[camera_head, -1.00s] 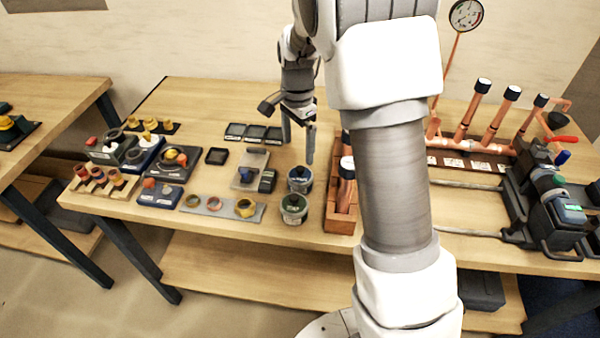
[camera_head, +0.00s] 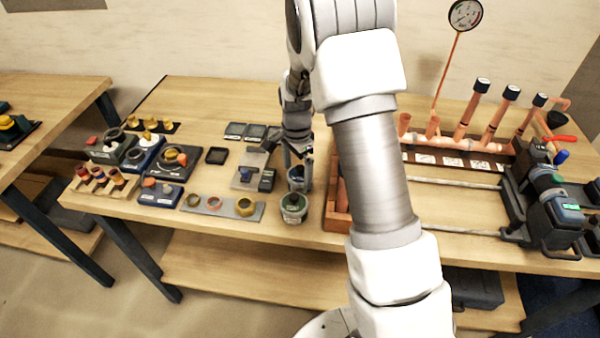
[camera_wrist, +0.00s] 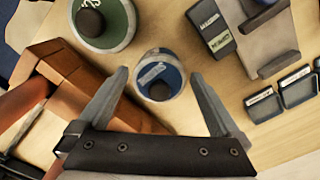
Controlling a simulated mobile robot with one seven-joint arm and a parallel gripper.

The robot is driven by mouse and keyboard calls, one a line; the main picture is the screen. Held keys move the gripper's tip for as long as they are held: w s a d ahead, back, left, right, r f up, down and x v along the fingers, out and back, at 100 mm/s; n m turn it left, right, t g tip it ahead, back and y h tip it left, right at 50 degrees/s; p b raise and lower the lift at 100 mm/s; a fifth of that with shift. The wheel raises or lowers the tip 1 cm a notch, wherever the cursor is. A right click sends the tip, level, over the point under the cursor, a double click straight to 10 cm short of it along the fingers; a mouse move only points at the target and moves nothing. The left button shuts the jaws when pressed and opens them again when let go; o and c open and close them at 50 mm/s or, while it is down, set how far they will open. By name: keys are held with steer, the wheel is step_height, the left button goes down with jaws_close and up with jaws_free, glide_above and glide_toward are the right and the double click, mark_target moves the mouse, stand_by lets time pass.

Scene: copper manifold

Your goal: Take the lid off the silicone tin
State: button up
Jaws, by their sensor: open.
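Two round lidded tins stand side by side near the table's front edge; I cannot read which one is silicone. The farther tin has a blue lid with a dark knob (camera_wrist: 160,90) and shows partly behind my fingers in the head view (camera_head: 296,184). The nearer tin has a green lid with a dark knob (camera_head: 293,207); it is at the top left of the wrist view (camera_wrist: 118,28). My gripper (camera_wrist: 159,74) is open, pointing down over the blue-lidded tin, one finger on each side of it. Whether the fingers touch it is unclear. Both lids are on.
A copper-coloured tray (camera_head: 336,216) stands close to the right of the tins. A grey block fixture (camera_head: 247,177) and small dark trays (camera_head: 256,132) lie to the left and behind. Copper pipes (camera_head: 468,110) and a clamp machine (camera_head: 552,205) fill the right side.

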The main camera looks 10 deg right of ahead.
steer(key=c, duration=1)
steer(key=shift+o, duration=0.2)
steer(key=shift+r, duration=0.1)
